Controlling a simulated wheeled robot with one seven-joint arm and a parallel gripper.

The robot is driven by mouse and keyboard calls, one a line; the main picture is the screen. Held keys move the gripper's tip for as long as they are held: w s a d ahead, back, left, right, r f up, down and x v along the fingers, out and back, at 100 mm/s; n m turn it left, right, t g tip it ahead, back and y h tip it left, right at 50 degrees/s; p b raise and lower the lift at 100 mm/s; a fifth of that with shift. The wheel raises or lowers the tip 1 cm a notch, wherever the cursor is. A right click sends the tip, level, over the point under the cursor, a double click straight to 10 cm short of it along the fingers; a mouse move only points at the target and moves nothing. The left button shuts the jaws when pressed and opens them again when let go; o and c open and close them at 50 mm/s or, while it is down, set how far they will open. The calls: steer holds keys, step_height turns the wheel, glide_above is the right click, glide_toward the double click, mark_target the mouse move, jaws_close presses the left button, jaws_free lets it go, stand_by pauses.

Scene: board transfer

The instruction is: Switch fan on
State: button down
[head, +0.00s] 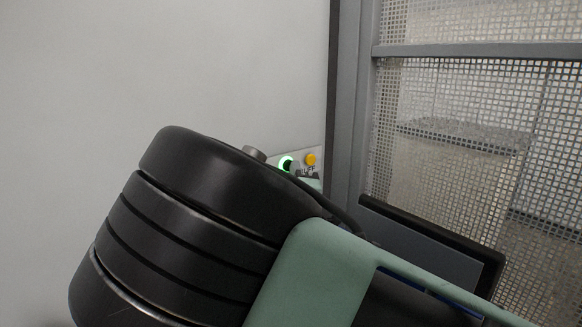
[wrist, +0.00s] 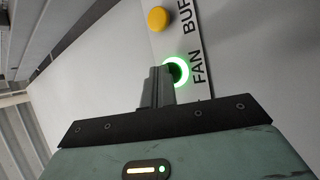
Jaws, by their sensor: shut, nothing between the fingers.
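The fan button (wrist: 183,72) has a glowing green ring around a dark centre, with the word FAN printed beside it in the wrist view. Its lit ring also shows in the head view (head: 282,164), just past my dark arm. My gripper (wrist: 160,71) is shut and empty. In the wrist view its fingertips overlap the left edge of the ring and partly cover the button. I cannot tell whether they touch it. In the head view my arm hides most of the gripper.
A yellow button (wrist: 158,18) sits beside the fan button, near lettering that reads BU and is cut off; it also shows in the head view (head: 311,159). The panel is on a plain pale wall (head: 150,70). A grey-framed mesh screen (head: 460,100) stands to the right.

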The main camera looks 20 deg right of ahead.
steer(key=s+d, duration=0.2)
steer(key=s, duration=0.3)
steer(key=shift+s+d+p, duration=0.15)
steer(key=shift+s+p, duration=0.15)
stand_by(0.4)
